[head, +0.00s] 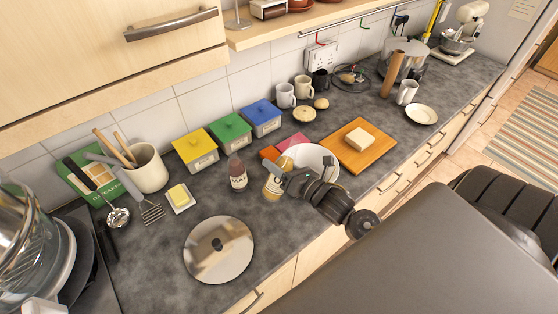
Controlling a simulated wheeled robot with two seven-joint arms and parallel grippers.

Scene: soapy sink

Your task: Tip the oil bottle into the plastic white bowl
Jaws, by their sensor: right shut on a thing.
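The oil bottle (272,187), with yellow contents and a pale label, is at the middle of the counter, about upright with a slight tilt. My right gripper (284,175) reaches in from the right and is shut on it; the fingers hide part of its upper side. I cannot tell if its base touches the counter. The white bowl (318,156) stands just behind and to the right of the bottle, partly hidden by my right gripper. My left gripper is not in view.
A round metal lid (218,249) lies in front. A wooden board (352,158) with a butter block (360,139) is right of the bowl. Yellow, green and blue boxes (230,131) stand behind.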

